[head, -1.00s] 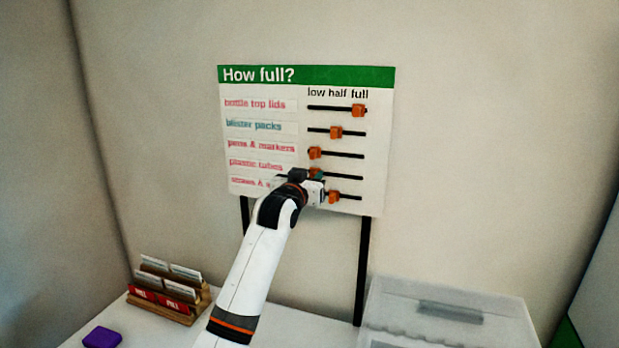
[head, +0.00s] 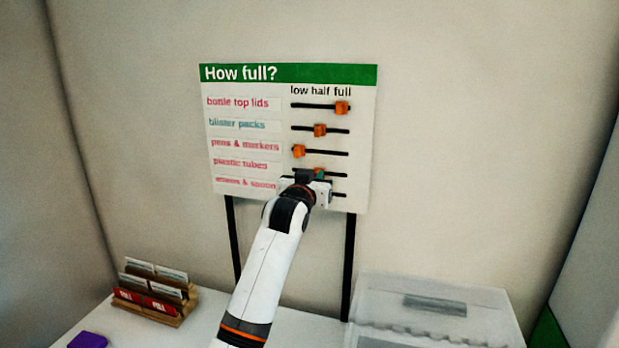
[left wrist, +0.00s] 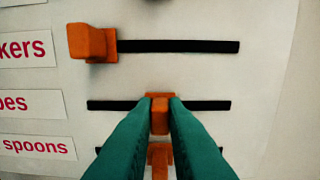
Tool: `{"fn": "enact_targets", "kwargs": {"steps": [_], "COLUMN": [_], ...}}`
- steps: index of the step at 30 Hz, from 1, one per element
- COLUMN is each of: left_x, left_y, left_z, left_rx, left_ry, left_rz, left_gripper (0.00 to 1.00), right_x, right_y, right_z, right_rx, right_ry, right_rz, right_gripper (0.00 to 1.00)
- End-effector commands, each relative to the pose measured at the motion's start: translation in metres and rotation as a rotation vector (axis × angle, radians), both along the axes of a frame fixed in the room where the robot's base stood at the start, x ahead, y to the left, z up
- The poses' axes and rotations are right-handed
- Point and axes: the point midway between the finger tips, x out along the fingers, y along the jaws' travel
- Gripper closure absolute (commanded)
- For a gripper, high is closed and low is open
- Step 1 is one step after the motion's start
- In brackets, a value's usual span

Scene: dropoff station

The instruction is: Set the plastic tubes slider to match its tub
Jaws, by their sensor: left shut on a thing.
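The "How full?" board (head: 225,150) stands upright on black posts, with a slot and an orange slider for each named row. In the left wrist view, the plastic tubes slider (left wrist: 160,116) is near the middle of its slot (left wrist: 108,105). The green fingers of my left gripper (left wrist: 160,112) are shut on it, one on each side. In the head view my left gripper (head: 319,174) covers most of this slider and the left part of its slot. My right gripper is out of view. I cannot tell which tub holds plastic tubes.
The pens & markers slider (left wrist: 92,43) is at the left end, just above. The lowest slider (left wrist: 158,156) is close below, between my fingers in the picture. A translucent lidded bin (head: 480,303) is at right, a wooden card rack (head: 188,305) at left.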

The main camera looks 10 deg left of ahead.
Motion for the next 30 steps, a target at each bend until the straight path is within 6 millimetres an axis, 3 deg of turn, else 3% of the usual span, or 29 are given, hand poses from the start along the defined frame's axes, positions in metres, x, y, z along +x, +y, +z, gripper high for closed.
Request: {"fn": "enact_targets", "kwargs": {"steps": [1,2,6,14,19,30], "left_x": [0.0,0.0,0.0,0.0,-0.011,-0.079], "left_y": [0.0,0.0,0.0,0.001,0.001,0.002], "left_z": [0.0,0.0,0.0,0.0,-0.002,-0.003], "left_rx": [-0.001,-0.001,-0.001,-0.001,-0.001,0.0], "left_ry": [0.0,0.0,0.0,0.0,-0.001,-0.003], "left_rz": [0.0,0.0,0.0,0.0,0.0,-0.001], "left_gripper": [1.0,0.85,0.65,0.65,0.65,0.65], "right_x": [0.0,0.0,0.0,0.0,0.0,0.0], "right_y": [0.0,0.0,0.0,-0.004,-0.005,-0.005], "right_z": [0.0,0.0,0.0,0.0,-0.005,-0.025], "right_rx": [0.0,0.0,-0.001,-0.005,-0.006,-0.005], "right_ry": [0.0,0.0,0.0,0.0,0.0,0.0], "right_rz": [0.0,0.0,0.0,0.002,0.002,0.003], "right_gripper": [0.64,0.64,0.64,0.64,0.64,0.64]}}
